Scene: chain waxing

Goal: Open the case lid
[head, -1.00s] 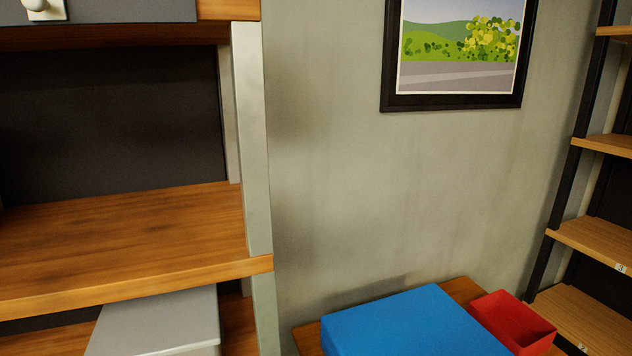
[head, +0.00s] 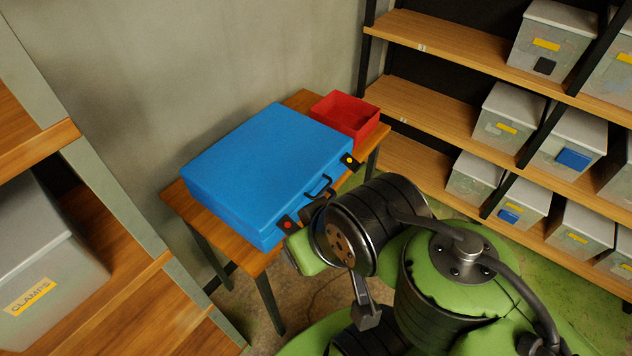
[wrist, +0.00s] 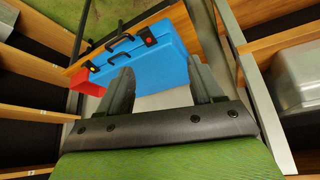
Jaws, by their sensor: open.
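The blue case (head: 265,165) lies flat on a small wooden table (head: 180,197), its lid shut. Its front side has a black handle (head: 318,188) and two black latches, one with a red dot (head: 288,225) and one with a yellow dot (head: 350,160). In the wrist view the case (wrist: 140,55) shows beyond my gripper (wrist: 160,80), with both latches and the handle facing it. My gripper is open and empty, its fingers apart from the case. In the head view my arm stands in front of the case and the gripper's fingertips are hidden.
A red open bin (head: 345,115) stands on the table beside the case. Shelves with grey boxes (head: 505,115) are at the right. A wooden shelf unit with a grey box labelled CLAMPS (head: 45,260) is at the left. Wall stands behind the table.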

